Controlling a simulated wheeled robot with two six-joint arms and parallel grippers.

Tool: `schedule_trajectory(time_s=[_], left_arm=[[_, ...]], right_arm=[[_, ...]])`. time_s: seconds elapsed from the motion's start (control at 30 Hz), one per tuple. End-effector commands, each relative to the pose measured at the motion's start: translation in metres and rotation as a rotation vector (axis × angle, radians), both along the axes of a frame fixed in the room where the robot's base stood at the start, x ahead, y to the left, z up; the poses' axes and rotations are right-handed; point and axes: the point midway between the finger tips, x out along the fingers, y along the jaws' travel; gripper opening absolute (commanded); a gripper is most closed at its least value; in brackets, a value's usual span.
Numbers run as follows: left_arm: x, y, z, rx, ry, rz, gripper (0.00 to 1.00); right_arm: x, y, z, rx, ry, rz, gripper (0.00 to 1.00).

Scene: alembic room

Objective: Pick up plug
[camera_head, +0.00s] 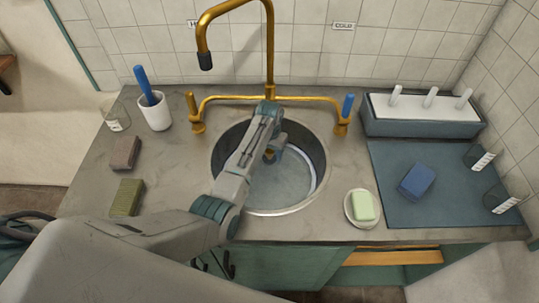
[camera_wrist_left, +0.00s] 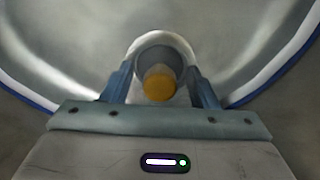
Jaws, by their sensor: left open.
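The plug shows in the left wrist view as a brass-yellow knob (camera_wrist_left: 160,84) with a grey round part behind it. It lies between the two blue-grey fingers of my left gripper (camera_wrist_left: 162,88). The gripper is open, with a finger on either side of the plug and small gaps visible. In the head view my left arm reaches over the round metal sink (camera_head: 300,198), and the gripper (camera_head: 272,153) points down into it. A small brass spot, likely the plug, shows there; the arm hides much of it. My right gripper is not in view.
A brass faucet (camera_head: 270,50) rises behind the sink, close to my left arm. Soap (camera_head: 362,205) on a dish sits at the right of the sink. A blue sponge (camera_head: 417,181) lies on a dark mat (camera_head: 395,205). A white cup (camera_head: 155,113) stands at left.

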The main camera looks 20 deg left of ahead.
Motion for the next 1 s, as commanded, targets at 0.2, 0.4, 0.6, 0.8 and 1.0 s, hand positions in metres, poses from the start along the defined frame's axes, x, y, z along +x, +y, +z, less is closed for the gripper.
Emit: schedule_trajectory(time_s=[0.2,0.4,0.6,0.8,1.0], left_arm=[[0.000,0.000,0.000,0.000,-0.001,0.000,0.46],[0.000,0.000,0.000,0.000,0.000,0.000,0.07],[0.000,0.000,0.000,0.000,0.000,0.000,0.01],[0.001,0.000,0.011,0.000,-0.004,0.001,0.01],[0.002,0.000,0.049,-0.001,-0.007,0.001,0.01]], right_arm=[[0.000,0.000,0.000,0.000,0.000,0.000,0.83],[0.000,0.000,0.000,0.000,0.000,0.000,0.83],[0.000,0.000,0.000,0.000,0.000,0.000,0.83],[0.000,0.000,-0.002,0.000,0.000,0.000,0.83],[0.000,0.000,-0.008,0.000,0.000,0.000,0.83]])
